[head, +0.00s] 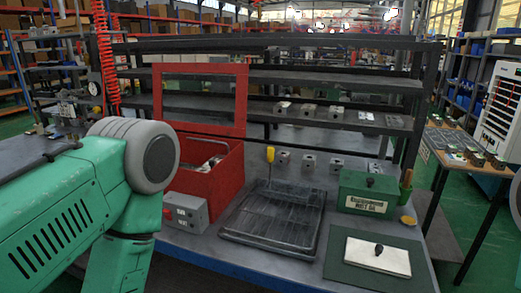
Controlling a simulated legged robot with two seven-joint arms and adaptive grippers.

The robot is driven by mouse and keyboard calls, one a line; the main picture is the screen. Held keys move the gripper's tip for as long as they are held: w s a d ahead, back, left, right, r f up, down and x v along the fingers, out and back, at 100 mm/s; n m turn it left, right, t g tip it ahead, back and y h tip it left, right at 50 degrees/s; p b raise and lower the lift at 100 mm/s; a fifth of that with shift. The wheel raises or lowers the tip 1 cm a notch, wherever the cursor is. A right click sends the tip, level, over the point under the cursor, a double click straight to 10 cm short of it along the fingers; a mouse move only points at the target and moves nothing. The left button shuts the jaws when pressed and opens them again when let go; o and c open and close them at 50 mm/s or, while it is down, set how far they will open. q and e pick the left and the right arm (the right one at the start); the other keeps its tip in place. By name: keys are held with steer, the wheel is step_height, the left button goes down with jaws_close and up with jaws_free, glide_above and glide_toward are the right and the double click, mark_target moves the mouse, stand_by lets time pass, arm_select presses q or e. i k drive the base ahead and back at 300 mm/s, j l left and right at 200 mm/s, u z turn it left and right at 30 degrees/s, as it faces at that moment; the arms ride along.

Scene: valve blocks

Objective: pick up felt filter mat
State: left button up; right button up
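A white rectangular pad (378,256) with a dark knob-like piece on it lies on a flat dark green mat (345,269) at the front right of the workbench. I cannot tell for certain which of these two is the felt filter mat. My green and grey arm fills the left of the head view and hides the left end of the bench. Neither of my grippers shows.
A black rack-like tray (272,230) lies mid-bench, with a yellow-handled screwdriver (270,160) at its back. A green box (366,192) stands behind the white pad. A red open box (210,180) and a grey switch box (186,211) stand left. Shelves rise behind.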

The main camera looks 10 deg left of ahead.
mark_target(211, 164)
steer(key=i+l+u, duration=0.1)
steer(key=u, duration=0.35)
steer(key=l+u, duration=0.2)
steer(key=u, duration=0.2)
steer(key=l+u, duration=0.2)
steer(key=u, duration=0.25)
steer(key=i+j+z, duration=0.35)
steer(key=z, duration=0.15)
